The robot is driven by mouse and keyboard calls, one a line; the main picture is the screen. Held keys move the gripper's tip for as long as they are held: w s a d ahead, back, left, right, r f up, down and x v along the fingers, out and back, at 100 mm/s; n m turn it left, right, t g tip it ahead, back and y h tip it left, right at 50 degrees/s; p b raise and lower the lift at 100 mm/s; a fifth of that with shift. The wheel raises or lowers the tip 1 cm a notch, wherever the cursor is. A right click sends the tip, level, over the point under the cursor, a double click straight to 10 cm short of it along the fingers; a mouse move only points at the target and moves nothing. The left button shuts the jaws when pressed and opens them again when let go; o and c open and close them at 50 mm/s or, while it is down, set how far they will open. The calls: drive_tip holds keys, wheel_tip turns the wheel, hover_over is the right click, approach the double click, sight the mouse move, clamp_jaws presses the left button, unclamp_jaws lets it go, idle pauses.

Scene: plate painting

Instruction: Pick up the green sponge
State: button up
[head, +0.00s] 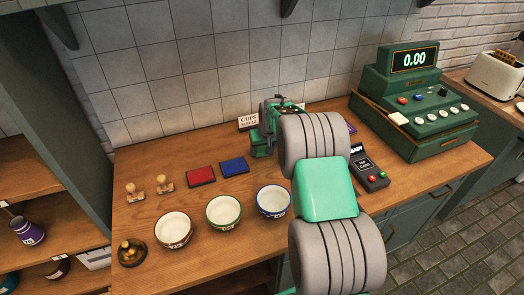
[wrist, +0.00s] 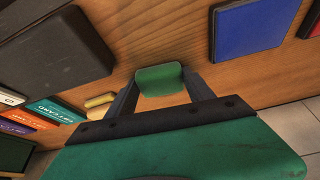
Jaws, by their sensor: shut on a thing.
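The green sponge (wrist: 160,80) shows in the wrist view between the two dark fingers of my gripper (wrist: 160,92). My gripper is shut on it, with a finger on each side. The wooden counter lies behind the sponge; I cannot tell how far the sponge is from the counter. In the head view my gripper (head: 270,120) is near the back of the counter, by the tiled wall, and my arm covers part of this area. The sponge cannot be made out in the head view.
A blue pad (head: 234,166) and a red pad (head: 201,176) lie left of my gripper. Bowls with red, green and blue (head: 273,201) rims stand in front. A card reader (head: 369,172) and a green cash register (head: 420,110) stand to the right. The counter's left part has free room.

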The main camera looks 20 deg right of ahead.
sight(263, 147)
drive_tip(key=shift+r, duration=0.1)
drive_tip(key=shift+r+b, duration=0.25)
drive_tip(key=shift+b, duration=0.1)
wheel_tip(263, 147, up, 2)
drive_tip(key=shift+d+r+b, duration=0.15)
drive_tip(key=shift+r+b, duration=0.1)
drive_tip(key=shift+b, duration=0.5)
drive_tip(key=s+d+r+b, duration=0.3)
drive_tip(key=s+d+r, duration=0.6)
drive_tip(key=s, duration=0.1)
drive_tip(key=shift+d+r+b, duration=0.3)
drive_tip(key=shift+d+r, duration=0.05)
drive_tip(key=shift+r, duration=0.05)
